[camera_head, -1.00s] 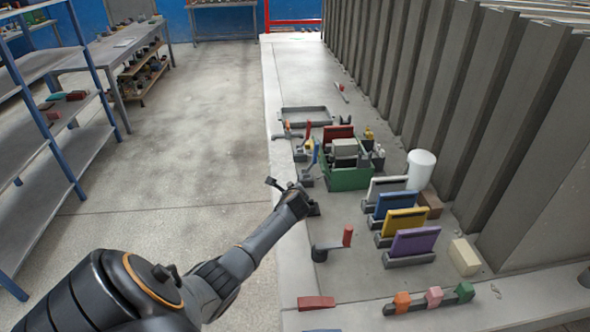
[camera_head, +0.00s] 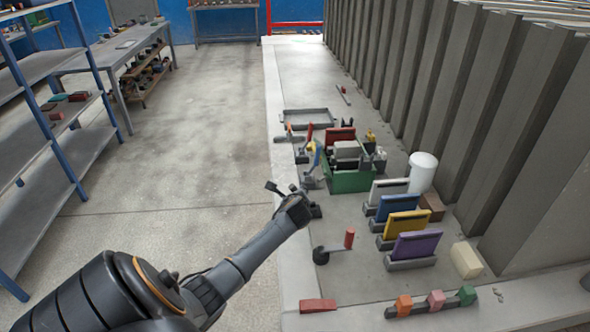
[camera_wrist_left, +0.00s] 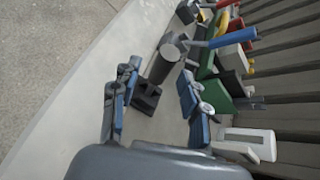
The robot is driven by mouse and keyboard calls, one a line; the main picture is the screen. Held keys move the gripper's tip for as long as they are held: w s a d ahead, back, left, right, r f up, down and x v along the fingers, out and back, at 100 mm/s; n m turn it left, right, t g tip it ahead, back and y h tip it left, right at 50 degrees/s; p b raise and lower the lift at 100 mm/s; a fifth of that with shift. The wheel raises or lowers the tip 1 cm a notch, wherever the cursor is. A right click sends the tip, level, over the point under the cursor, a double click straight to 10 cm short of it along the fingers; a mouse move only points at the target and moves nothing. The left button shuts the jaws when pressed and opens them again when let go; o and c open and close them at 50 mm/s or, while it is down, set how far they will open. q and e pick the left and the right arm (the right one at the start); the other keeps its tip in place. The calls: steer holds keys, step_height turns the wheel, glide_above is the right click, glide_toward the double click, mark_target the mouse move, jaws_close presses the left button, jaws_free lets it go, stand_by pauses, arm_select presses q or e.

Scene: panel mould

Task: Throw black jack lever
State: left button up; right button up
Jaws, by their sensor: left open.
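The black jack lever (camera_wrist_left: 168,52) shows in the left wrist view as a dark grey, thick round bar with a wider end, beside a dark block (camera_wrist_left: 147,96). My left gripper (camera_wrist_left: 158,76) is open, its two blue-grey fingers spread on either side of the dark bar and block. No closed grip on it shows; I cannot tell if a finger touches it. In the head view the left gripper (camera_head: 296,200) is over the near-left edge of the slab, and the hand hides most of the lever. My right gripper is out of view.
A blue-handled lever (camera_head: 317,154) stands just beyond, near a green crate (camera_head: 347,182). A red-handled crank (camera_head: 349,239) is nearer. Coloured panels (camera_head: 403,222) stand to the right, before the ribbed wall. A red wedge (camera_head: 318,305) lies in front.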

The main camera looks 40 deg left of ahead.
arm_select(q)
steer(key=v, duration=0.8)
steer(key=shift+f, duration=0.15)
stand_by(0.5)
